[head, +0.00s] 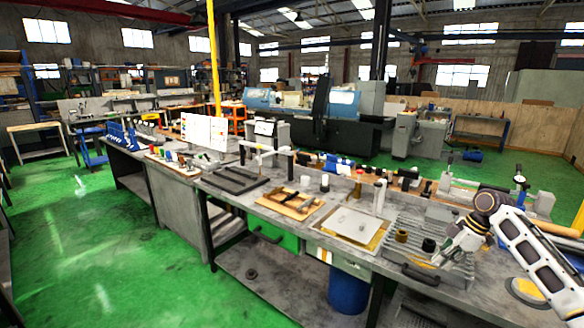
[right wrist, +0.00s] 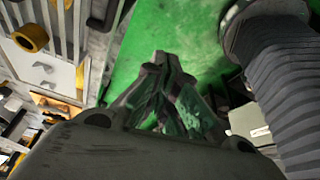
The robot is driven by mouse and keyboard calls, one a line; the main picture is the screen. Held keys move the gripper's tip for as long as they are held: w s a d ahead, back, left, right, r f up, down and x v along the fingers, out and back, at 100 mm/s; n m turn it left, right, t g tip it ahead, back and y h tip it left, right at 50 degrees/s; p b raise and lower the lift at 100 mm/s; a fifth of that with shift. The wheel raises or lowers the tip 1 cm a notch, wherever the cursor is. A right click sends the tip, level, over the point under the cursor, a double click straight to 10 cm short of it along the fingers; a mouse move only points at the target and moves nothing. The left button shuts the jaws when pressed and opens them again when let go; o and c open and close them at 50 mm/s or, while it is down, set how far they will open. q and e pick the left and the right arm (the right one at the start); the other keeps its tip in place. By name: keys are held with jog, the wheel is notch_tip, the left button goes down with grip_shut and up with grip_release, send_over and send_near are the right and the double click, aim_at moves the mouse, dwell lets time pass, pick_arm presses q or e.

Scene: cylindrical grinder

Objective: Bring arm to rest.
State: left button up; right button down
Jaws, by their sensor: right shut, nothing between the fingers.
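My right arm (head: 535,258) comes in from the right edge of the head view and reaches over the right end of the workbench (head: 225,184). My right gripper (head: 445,257) hangs near the ribbed metal plate (head: 455,272) on the bench. In the right wrist view the fingers of the right gripper (right wrist: 165,65) meet at their tips over green floor, with nothing between them. My left gripper is not in view.
A brass ring (head: 402,235) and a black ring (head: 429,245) stand close to the right gripper. A pale plate on a yellow board (head: 350,226) lies to their left. A blue bin (head: 348,294) is under the bench. Green floor (head: 80,235) is open at left.

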jog(key=s+a+f+m+h, duration=0.1)
jog(key=s+f+m, duration=0.1)
jog(key=f, duration=1.1)
jog(key=s+f+m+h, duration=0.1)
jog(key=s+f+m, duration=0.2)
jog(key=f, duration=1)
jog(key=s+a+f+m, duration=0.1)
jog(key=s+f+m, duration=0.1)
jog(key=f, duration=1.2)
jog(key=s+a+f+m+h, duration=0.15)
jog(key=s+a+f, duration=0.25)
jog(key=s+f, duration=0.85)
jog(key=s+a+f+m+h, duration=0.1)
jog(key=s+a+f+m, duration=0.15)
jog(key=s+f, duration=1.05)
jog(key=s+a+f, duration=0.1)
jog(key=s+a, duration=0.3)
jog(key=s, duration=0.4)
jog(key=s+a+f, duration=0.2)
jog(key=s+a, duration=0.1)
jog(key=s, duration=0.5)
jog(key=s+a+f+y, duration=0.1)
jog(key=s+a, duration=0.3)
jog(key=s, duration=0.4)
jog(key=shift+s+a+f+g, duration=0.2)
jog(key=shift+a+f+g, duration=0.1)
jog(key=shift+f, duration=0.4)
